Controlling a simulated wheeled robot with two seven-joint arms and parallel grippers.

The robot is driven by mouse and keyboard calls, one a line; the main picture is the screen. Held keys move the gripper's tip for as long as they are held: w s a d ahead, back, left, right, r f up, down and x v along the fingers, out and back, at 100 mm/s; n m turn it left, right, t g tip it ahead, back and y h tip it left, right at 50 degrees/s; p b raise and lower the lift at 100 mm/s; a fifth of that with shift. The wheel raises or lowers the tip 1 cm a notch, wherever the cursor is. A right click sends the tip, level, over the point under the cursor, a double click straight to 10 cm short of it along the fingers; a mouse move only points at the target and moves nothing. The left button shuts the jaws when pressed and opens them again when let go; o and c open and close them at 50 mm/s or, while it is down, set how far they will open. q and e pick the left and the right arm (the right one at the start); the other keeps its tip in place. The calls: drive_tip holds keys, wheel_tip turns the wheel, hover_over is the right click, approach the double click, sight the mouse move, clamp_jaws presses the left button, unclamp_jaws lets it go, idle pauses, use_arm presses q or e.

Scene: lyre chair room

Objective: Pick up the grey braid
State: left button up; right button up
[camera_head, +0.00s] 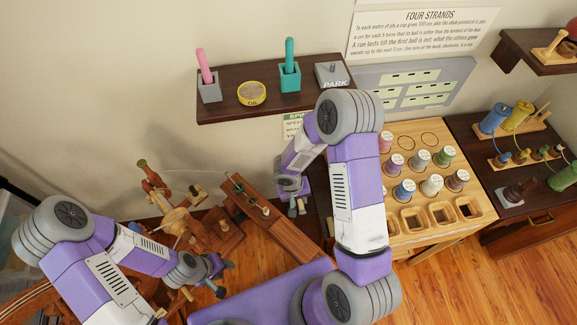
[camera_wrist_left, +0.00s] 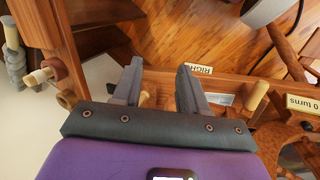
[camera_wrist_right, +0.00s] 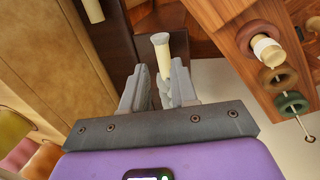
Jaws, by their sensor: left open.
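In the right wrist view, a lumpy grey strand that looks like the grey braid (camera_wrist_right: 163,88) hangs below a pale round-topped peg (camera_wrist_right: 161,48). It lies between the fingers of my right gripper (camera_wrist_right: 161,95), close to the right finger. I cannot tell whether both fingers press on it. My right gripper also shows in the head view (camera_head: 297,207), low beside the wooden stand, where I cannot make out the braid. My left gripper (camera_wrist_left: 158,88) is open above a wooden frame with pegs. A similar grey lumpy strand (camera_wrist_left: 15,65) hangs at the left edge of the left wrist view.
A dark wall shelf (camera_head: 270,103) holds pink and teal sticks in blocks, a yellow disc and a grey PARK block. A wooden rack (camera_head: 430,190) with several spools stands right of my right arm. A dark cabinet (camera_head: 480,150) is further right. Wood floor (camera_head: 480,280) is clear at front right.

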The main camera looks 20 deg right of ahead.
sight(301, 207)
drive_tip(key=f, duration=0.2)
drive_tip(key=f+b, duration=0.1)
drive_tip(key=f, duration=0.2)
drive_tip(key=d+f+b, duration=0.1)
drive_tip(key=f, duration=0.1)
drive_tip(key=shift+d+f, duration=0.1)
drive_tip(key=shift+f, duration=0.15)
use_arm(q)
wheel_tip(301, 207, down, 2)
drive_tip(key=shift+w, duration=0.1)
use_arm(e)
drive_tip(key=shift+c, duration=0.2)
clamp_jaws()
